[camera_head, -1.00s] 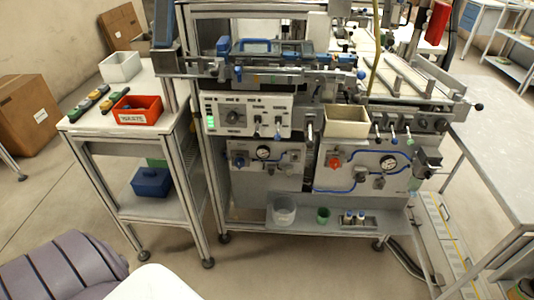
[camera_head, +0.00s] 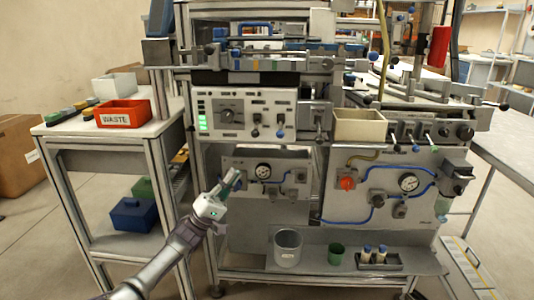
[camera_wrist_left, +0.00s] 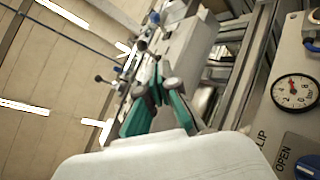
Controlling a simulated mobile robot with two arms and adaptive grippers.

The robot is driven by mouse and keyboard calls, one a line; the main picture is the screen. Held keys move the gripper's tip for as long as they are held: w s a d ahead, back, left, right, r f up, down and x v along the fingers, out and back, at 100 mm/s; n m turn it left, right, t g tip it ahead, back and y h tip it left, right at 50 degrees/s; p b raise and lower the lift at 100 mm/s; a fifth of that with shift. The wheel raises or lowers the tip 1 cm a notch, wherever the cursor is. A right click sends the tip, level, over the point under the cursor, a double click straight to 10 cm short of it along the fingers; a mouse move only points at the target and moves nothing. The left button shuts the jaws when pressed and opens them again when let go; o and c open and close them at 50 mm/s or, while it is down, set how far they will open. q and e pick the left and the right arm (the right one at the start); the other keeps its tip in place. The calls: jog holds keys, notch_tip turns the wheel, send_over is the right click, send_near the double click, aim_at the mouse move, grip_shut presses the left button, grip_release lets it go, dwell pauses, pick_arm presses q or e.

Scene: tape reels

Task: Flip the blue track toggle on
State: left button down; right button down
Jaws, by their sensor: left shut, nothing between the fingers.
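The white control panel (camera_head: 250,98) is on the machine front in the head view, with a dial on its left and two small toggles on its right. The right toggle (camera_head: 280,122) looks bluish; the left toggle (camera_head: 256,124) looks dark. Both are too small to read their positions or labels. My left gripper (camera_head: 233,178) is shut and empty, below and left of the toggles, apart from them, in front of the lower gauge panel. In the left wrist view its green fingers (camera_wrist_left: 157,92) point toward the machine; a blue-tipped lever (camera_wrist_left: 155,18) shows beyond them. My right gripper is not in view.
A cream bin (camera_head: 360,124) juts out right of the panel. A gauge panel (camera_head: 292,162) with blue hoses lies below it. A side table with a red WASTE bin (camera_head: 123,113) stands at left. Cups stand on the lower shelf (camera_head: 310,258).

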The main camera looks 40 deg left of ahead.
pick_arm(q)
send_near(280, 129)
jog(key=w+a+r, duration=0.2)
jog(key=shift+w+d+r, duration=0.25)
jog(key=shift+d+r, duration=0.25)
jog(key=shift+d, duration=0.35)
jog(key=shift+w+d+r, duration=0.2)
jog(key=shift+d+r, duration=0.35)
jog(key=shift+d, duration=0.3)
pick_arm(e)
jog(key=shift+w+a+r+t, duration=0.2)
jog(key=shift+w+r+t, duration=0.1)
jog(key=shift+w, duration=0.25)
pick_arm(q)
jog(key=shift+d, duration=0.1)
